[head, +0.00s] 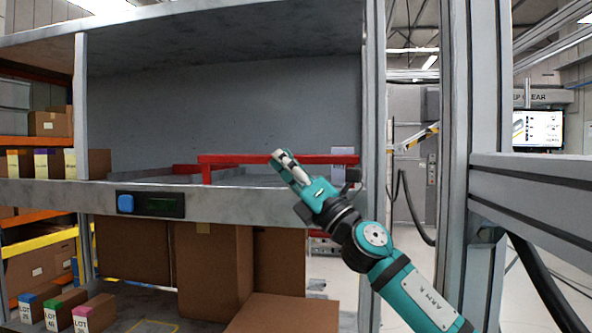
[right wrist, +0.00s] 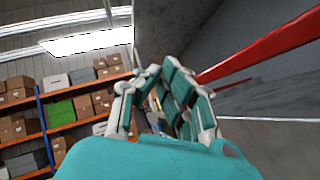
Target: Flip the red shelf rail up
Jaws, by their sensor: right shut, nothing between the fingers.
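The red shelf rail (head: 235,159) runs along the front edge of the grey shelf (head: 250,186). Its bar stands raised above the shelf edge, with an upright end at the left; its right part is partly behind my right gripper. My right gripper (head: 284,157) is shut and empty, its fingertips at the bar's height in the picture. I cannot tell whether they touch it. In the right wrist view the red rail (right wrist: 265,47) passes at the right, beside the fingers (right wrist: 152,75), with nothing seen between them. My left gripper is not in view.
A dark panel with a blue button (head: 126,203) is on the shelf front. Cardboard boxes (head: 212,265) stand below the shelf. Grey metal posts (head: 375,90) and a thick beam (head: 530,195) stand at the right, near my right arm. The upper shelf space is mostly clear.

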